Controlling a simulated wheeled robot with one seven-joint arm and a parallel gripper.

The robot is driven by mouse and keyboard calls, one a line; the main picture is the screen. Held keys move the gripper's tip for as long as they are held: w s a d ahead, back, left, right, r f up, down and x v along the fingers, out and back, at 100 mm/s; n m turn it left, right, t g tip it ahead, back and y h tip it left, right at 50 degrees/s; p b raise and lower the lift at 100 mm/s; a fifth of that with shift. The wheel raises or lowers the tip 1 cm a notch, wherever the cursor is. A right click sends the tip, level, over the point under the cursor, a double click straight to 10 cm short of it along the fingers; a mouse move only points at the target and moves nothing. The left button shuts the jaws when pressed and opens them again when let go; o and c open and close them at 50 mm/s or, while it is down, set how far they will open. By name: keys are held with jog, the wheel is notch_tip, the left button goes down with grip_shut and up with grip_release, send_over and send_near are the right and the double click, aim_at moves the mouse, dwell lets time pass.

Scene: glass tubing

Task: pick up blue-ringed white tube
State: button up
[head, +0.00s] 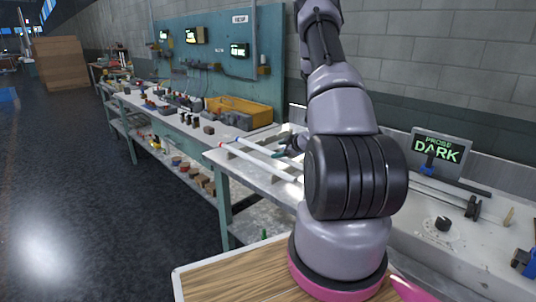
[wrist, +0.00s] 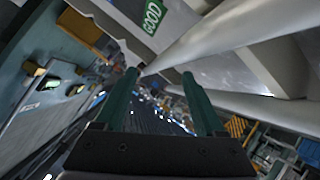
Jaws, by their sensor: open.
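Two long white tubes lie side by side on the bench left of my arm in the head view; the near tube (head: 258,160) has a small reddish mark at its left end, and the far tube (head: 262,149) lies behind it. My gripper (head: 288,147) has dark green fingers and is partly hidden by my arm. In the wrist view my gripper (wrist: 160,74) is open, with nothing seen held between the fingers. One large white tube (wrist: 225,32) slants down to near the fingertips; another (wrist: 265,108) lies to the right.
A yellow bin (head: 240,112) and several small parts stand on the long bench (head: 150,110) at the left. A green GOOD label (wrist: 153,16) shows in the wrist view.

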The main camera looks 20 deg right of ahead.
aim_at(271, 152)
jog(key=shift+a+x, duration=0.15)
jog(key=shift+x, duration=1.25)
jog(key=shift+a+x, duration=0.15)
jog(key=shift+x, duration=1.2)
jog(key=shift+s+f, duration=0.1)
jog(key=shift+s, duration=0.05)
grip_shut()
